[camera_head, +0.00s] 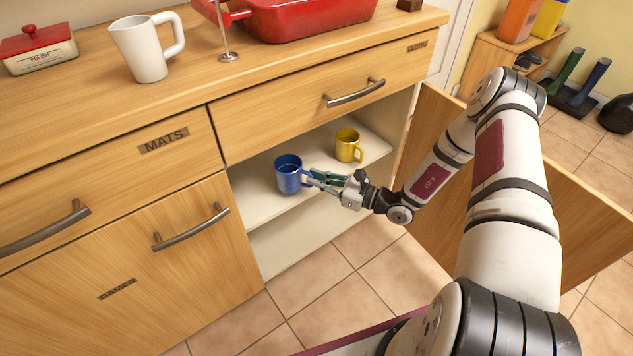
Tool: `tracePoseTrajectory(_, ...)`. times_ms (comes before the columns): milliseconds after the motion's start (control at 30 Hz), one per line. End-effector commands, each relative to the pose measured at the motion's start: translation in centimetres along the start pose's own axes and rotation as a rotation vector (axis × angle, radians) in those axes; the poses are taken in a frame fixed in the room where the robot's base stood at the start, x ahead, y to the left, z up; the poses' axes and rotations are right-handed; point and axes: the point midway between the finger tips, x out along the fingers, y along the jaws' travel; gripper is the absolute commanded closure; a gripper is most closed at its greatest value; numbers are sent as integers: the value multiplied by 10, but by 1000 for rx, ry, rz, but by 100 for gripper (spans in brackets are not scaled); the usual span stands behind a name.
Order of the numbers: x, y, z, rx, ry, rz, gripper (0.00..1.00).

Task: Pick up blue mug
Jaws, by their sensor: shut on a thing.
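The blue mug (287,176) is upright at the shelf in the open cupboard, left of the yellow mug. My gripper (314,180) reaches in from the right and is shut on the blue mug at its handle side. The fingers hide most of the handle. I cannot tell whether the mug's base touches the shelf.
A yellow mug (347,146) stands close by on the shelf (262,205), behind and right of my gripper. The drawer (300,105) and counter (225,85) are above. The open cupboard door (428,215) is beneath my arm. A white jug (143,50) stands on the counter.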

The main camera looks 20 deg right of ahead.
Motion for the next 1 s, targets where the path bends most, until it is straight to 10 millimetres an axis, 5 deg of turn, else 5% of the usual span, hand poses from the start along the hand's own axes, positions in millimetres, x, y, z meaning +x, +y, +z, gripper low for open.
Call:
tracePoseTrajectory(67,0,0,17,-1,-3,0,100)
tracePoseTrajectory(600,-125,37,24,2,-1,-3,100)
tracePoseTrajectory(1000,-154,46,26,0,-2,0,100)
